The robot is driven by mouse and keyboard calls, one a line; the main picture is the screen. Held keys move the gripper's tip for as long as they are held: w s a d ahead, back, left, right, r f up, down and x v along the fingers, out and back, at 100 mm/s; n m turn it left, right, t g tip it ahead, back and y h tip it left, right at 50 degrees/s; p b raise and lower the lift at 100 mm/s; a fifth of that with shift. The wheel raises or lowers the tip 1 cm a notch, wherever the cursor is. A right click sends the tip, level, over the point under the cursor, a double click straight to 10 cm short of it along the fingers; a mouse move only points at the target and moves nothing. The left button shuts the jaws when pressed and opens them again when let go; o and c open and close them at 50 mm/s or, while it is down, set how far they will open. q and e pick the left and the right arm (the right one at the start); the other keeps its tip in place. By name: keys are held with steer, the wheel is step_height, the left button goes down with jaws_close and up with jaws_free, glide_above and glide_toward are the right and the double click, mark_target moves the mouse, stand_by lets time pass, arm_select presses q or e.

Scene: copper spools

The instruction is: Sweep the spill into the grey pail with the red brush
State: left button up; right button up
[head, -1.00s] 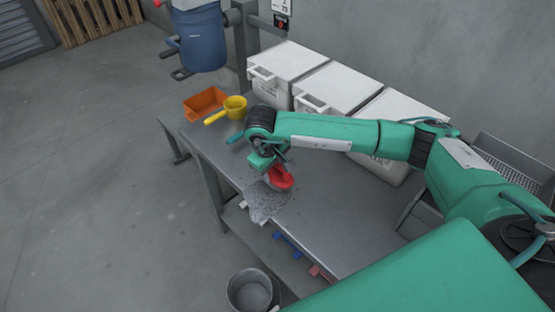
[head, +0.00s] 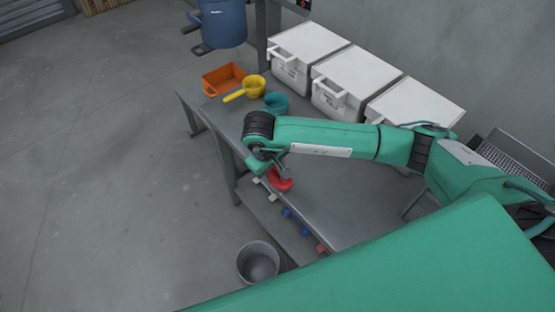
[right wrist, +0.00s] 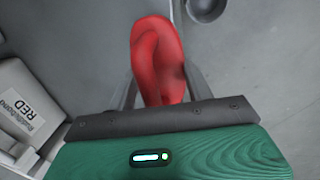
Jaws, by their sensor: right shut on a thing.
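The red brush (head: 279,181) is held in my right gripper (head: 272,166) at the front edge of the grey table, and its red body (right wrist: 158,55) fills the space between the fingers in the right wrist view. The grey pail (head: 258,262) stands on the floor in front of the table, below and left of the brush. Grey matter shows in its bottom, but I cannot tell its amount. A round grey rim at the top of the right wrist view looks like the pail (right wrist: 206,9). No spill shows on the visible tabletop; my arm hides part of it. My left gripper is out of view.
An orange bin (head: 223,79), a yellow scoop (head: 253,88) and a teal scoop (head: 276,103) stand at the table's far left end. White lidded boxes (head: 308,55) line the back. The table (head: 345,208) is bare right of the brush. Coloured pieces show below its front edge.

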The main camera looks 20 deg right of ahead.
steer(key=shift+s+a+r+p, duration=0.15)
steer(key=shift+s+a+p, duration=0.25)
steer(key=shift+a, duration=0.2)
steer(key=shift+a+r, duration=0.1)
steer(key=shift+r, duration=0.15)
steer(key=shift+s+r+p, duration=0.1)
steer(key=shift+r+p, duration=0.6)
steer(key=shift+r, duration=1.35)
